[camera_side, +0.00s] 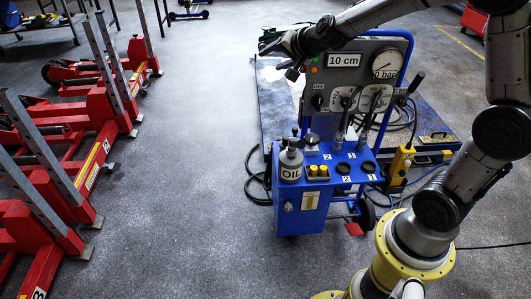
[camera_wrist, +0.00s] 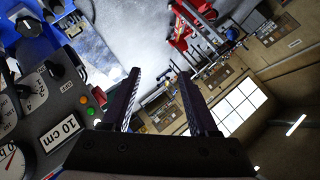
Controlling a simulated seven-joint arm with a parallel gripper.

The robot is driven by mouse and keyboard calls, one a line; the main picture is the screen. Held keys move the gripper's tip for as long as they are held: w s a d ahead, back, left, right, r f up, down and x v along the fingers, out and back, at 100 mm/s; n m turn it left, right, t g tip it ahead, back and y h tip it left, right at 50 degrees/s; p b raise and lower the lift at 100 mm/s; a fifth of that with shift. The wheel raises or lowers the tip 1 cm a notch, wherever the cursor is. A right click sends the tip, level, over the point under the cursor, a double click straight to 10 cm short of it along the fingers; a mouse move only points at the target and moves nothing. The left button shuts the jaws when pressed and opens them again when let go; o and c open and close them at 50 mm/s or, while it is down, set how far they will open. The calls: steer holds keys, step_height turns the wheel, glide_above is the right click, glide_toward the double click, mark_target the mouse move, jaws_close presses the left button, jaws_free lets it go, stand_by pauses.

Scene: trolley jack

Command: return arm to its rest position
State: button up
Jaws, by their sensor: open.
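My gripper (camera_side: 276,48) is at the upper middle of the side view, in front of the upper left part of the control panel (camera_side: 318,75). It also shows in the wrist view (camera_wrist: 160,76), with its two dark fingers apart and nothing between them. My arm reaches in from the right edge above the panel. The panel carries a "10 cm" label, a round gauge (camera_side: 387,63), knobs and levers. It stands on a blue trolley (camera_side: 300,219). Whether the gripper touches the panel cannot be told.
A white OIL bottle (camera_side: 291,163) stands on the trolley top. A yellow control box (camera_side: 402,164) and black hoses are to its right. Red jacks (camera_side: 100,115) line the left side. The floor (camera_side: 190,190) between them and the trolley is clear.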

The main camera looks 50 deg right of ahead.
steer(key=s+a+r+n+y, duration=0.3)
steer(key=s+a+n, duration=0.2)
steer(key=s+a, duration=0.35)
steer(key=s+a+f+n+g, duration=0.1)
steer(key=s+n, duration=0.3)
steer(key=s, duration=0.8)
steer(key=s+a+f+n+g, duration=0.1)
steer(key=s+n+g, duration=0.3)
steer(key=s, duration=0.8)
steer(key=shift+s+f, duration=0.15)
steer(key=shift+f, duration=0.75)
steer(key=shift+a, duration=0.1)
